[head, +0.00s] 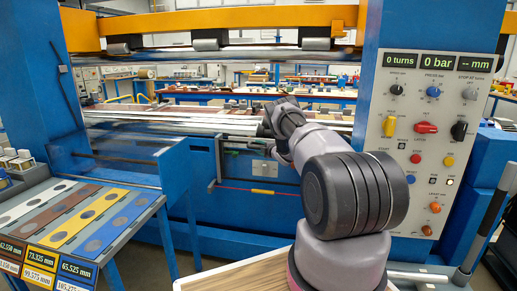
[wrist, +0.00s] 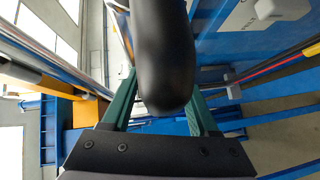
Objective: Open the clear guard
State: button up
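The winder is a blue machine (head: 235,212) with an opening across its middle. The guard's clear sheet is hard to make out there, and I cannot tell its exact position. In the head view my forearm and wrist reach toward the opening, and my fingers are hidden behind them. In the wrist view the two green fingers of my gripper (wrist: 163,92) stand apart. A thick black rounded bar (wrist: 164,50), possibly the guard's handle, comes down from the top between them. Its sides meet the fingers' edges in the picture; I cannot tell whether they grip it.
A control panel (head: 425,130) with knobs and buttons is on the right post. An orange beam (head: 225,19) crosses the top. A rack (head: 85,225) with coloured, labelled strips stands at the left. A pale wooden tray (head: 235,274) lies at the bottom, close to my arm.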

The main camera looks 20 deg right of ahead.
jog(key=v, duration=1)
jog(key=shift+s, duration=0.4)
jog(key=shift+r, duration=0.15)
